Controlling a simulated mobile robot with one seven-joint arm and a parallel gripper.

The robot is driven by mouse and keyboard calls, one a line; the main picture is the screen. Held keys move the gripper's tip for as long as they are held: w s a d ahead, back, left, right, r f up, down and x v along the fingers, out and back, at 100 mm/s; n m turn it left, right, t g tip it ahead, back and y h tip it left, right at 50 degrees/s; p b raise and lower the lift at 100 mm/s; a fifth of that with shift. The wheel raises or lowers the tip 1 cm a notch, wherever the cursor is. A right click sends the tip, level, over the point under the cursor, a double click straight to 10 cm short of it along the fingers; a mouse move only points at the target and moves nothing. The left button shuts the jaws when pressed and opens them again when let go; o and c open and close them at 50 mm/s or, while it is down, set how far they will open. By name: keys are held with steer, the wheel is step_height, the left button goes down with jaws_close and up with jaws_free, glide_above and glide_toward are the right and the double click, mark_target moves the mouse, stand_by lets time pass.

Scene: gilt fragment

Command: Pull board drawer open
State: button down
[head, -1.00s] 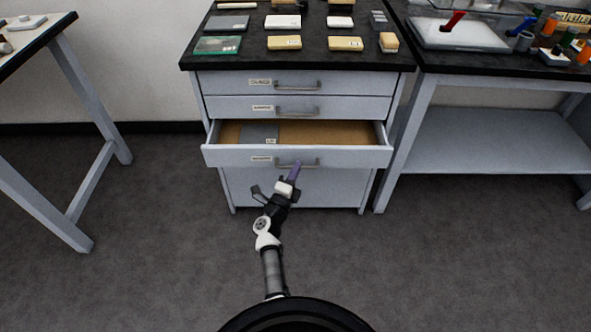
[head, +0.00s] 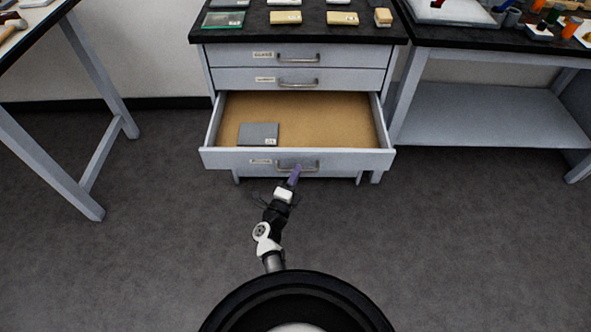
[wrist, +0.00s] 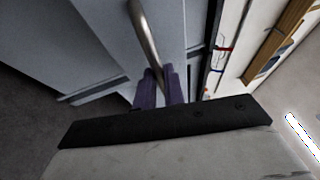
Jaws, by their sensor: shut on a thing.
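The board drawer (head: 220,160) is the third one down in the grey cabinet and stands well open. Its brown bottom (head: 330,115) shows, with a grey board (head: 258,134) lying at the front left inside. A bar handle (head: 312,164) sits on its front beside a small label that I cannot read. My gripper (head: 296,172) has purple fingers and is shut on the handle. In the wrist view the fingers (wrist: 160,88) close around the lower end of the metal handle (wrist: 146,35).
Two closed drawers (head: 350,55) are above the open one. The cabinet's dark top (head: 300,35) holds several blocks and plates. A grey bench (head: 480,112) stands at the right and a table (head: 75,105) at the left. The floor (head: 130,240) around my base is clear.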

stand_by(0.3)
steer(key=c, duration=1.5)
jaws_free()
steer(key=shift+s+f, duration=0.1)
steer(key=shift+s, duration=0.05)
